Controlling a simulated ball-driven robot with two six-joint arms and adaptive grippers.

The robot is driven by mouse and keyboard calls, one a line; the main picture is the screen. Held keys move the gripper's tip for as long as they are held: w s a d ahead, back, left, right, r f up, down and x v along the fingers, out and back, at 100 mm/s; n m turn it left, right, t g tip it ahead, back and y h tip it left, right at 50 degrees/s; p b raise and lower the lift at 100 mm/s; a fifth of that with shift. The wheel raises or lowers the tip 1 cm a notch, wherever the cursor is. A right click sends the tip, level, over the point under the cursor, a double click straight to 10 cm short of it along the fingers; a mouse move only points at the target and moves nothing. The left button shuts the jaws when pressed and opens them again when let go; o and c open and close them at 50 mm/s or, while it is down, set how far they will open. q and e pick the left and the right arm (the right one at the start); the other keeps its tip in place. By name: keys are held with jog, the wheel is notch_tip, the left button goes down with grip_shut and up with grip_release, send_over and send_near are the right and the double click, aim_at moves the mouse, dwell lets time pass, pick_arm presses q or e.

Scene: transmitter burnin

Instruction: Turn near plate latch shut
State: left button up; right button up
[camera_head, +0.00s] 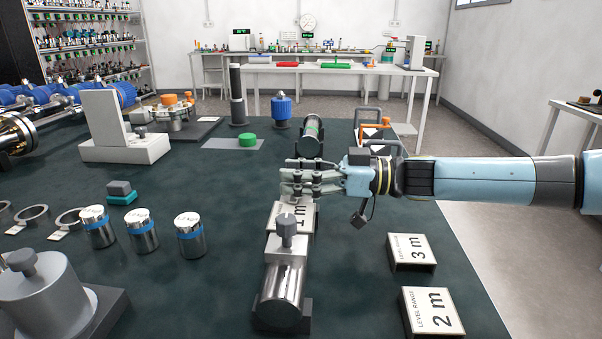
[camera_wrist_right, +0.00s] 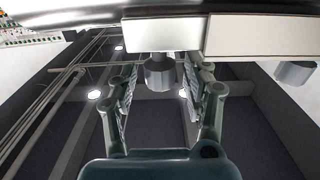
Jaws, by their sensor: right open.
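The steel transmitter cylinder (camera_head: 283,285) lies along the bench, with a white plate marked 1 m (camera_head: 290,215) on top. A grey latch knob (camera_head: 286,230) stands upright at the plate's near end. My right gripper (camera_head: 290,178) reaches in from the right, above the far part of the plate, beyond this near knob. In the right wrist view its two fingers are open, with a grey knob (camera_wrist_right: 160,72) appearing between them. Another grey knob (camera_wrist_right: 295,72) is apart at the right. I cannot tell if the fingers touch anything. My left gripper is out of view.
Level range plates 3 m (camera_head: 411,251) and 2 m (camera_head: 433,312) lie to the right. Several steel weights, such as one at centre left (camera_head: 190,236), stand to the left. A green button (camera_head: 248,140) and a dark post (camera_head: 237,95) are farther back. Bare green mat lies left of the cylinder.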

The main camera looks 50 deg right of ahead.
jog(key=v, duration=1.2)
jog(key=shift+m+t+h, duration=0.5)
jog(key=shift+m+h, duration=0.1)
jog(key=shift+h, duration=0.2)
jog(key=b+x, duration=0.1)
jog(key=x, duration=0.2)
jog(key=b+x, duration=0.2)
jog(key=x, duration=0.2)
jog(key=a+b+x, duration=0.1)
jog(key=x, duration=0.2)
jog(key=shift+s+a+f, duration=0.15)
jog(key=shift+a+f, duration=0.05)
jog(key=shift+f, duration=0.05)
jog(key=shift+w+a+b, duration=0.15)
jog(key=shift+w+b, duration=0.2)
jog(key=shift+b, duration=0.15)
jog(key=shift+w+a+r, duration=0.25)
jog(key=shift+w, duration=0.05)
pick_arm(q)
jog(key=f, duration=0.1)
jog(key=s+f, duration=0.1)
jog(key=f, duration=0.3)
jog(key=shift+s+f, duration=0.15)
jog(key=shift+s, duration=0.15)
